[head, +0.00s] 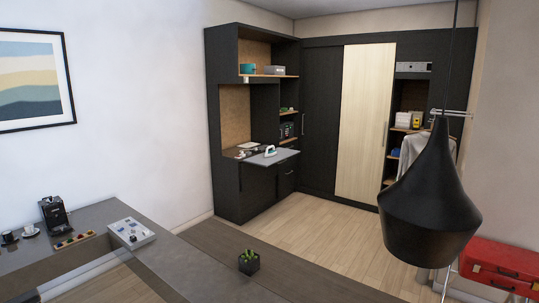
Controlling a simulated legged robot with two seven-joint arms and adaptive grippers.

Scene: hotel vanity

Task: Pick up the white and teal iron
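The white and teal iron (270,151) stands on a small grey pull-out board (272,158) at the front of the dark cabinet unit, in the middle of the head view. It is small and far off, across the room. Neither of my grippers shows in the head view.
A grey counter (90,240) with a coffee machine (54,212) and a white tray (131,233) lies at the near left. A potted plant (249,263) stands on a low dark surface in front. A black pendant lamp (432,200) hangs at right. Wooden floor (310,220) is clear before the cabinets.

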